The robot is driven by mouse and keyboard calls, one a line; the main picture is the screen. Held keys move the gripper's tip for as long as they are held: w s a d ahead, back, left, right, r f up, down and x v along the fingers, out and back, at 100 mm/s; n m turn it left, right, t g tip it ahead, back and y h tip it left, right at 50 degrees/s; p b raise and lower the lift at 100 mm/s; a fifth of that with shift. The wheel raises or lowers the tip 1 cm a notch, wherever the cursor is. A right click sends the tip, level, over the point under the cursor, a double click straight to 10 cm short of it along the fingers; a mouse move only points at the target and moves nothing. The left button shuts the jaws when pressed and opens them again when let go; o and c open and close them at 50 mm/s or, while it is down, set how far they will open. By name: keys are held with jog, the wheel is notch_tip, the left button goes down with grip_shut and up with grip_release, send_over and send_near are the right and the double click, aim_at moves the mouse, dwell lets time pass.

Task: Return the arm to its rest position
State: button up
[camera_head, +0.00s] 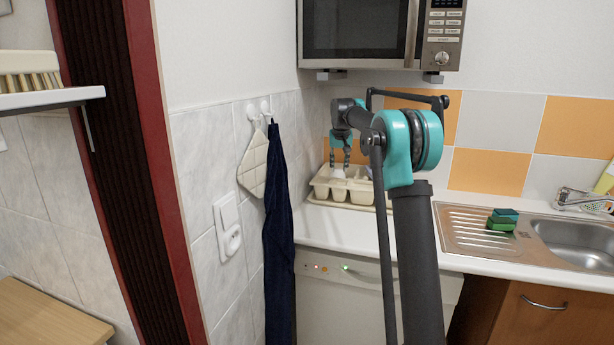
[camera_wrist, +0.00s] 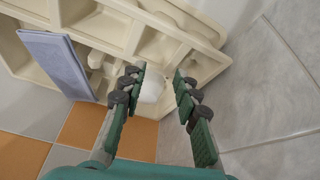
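My gripper (camera_head: 340,158) is at the far end of my reaching arm, over a cream compartment tray (camera_head: 348,193) on the counter in the back corner. In the wrist view my gripper (camera_wrist: 160,80) has its two fingers apart, with a clear gap between them. The cream tray (camera_wrist: 112,30) fills the upper part of that view. A small white object (camera_wrist: 151,88) shows between the fingertips, beyond them and beside the left one. I cannot tell whether it touches a finger. A blue-grey flat item (camera_wrist: 57,62) lies across the tray.
A microwave (camera_head: 380,30) hangs above my arm. A tiled wall (camera_head: 290,110) with a hanging oven mitt (camera_head: 254,165) and dark cloth (camera_head: 277,230) stands left of the tray. Green sponges (camera_head: 502,220) lie on the sink's drainboard (camera_head: 465,225) at right. The counter before the tray (camera_head: 330,230) is clear.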

jog(key=s+d+f, duration=0.1)
jog(key=s+f, duration=0.2)
jog(key=s, duration=0.5)
jog(key=s+d+f, duration=0.2)
jog(key=s+f, duration=0.1)
jog(key=s, duration=0.6)
jog(key=s+d+f, duration=0.1)
jog(key=s+f, duration=0.2)
jog(key=s, duration=0.5)
jog(key=shift+s+d+f, duration=0.25)
jog(key=shift+d+f, duration=0.05)
jog(key=shift+f, duration=0.05)
jog(key=s+f, duration=0.5)
jog(key=s, duration=0.4)
jog(key=s+d+f, duration=0.1)
jog(key=s+f, duration=0.4)
jog(key=s, duration=0.5)
jog(key=s+f, duration=0.5)
jog(key=s, duration=0.4)
jog(key=shift+s+d+f, duration=0.3)
jog(key=shift+d, duration=0.1)
jog(key=shift+d, duration=0.1)
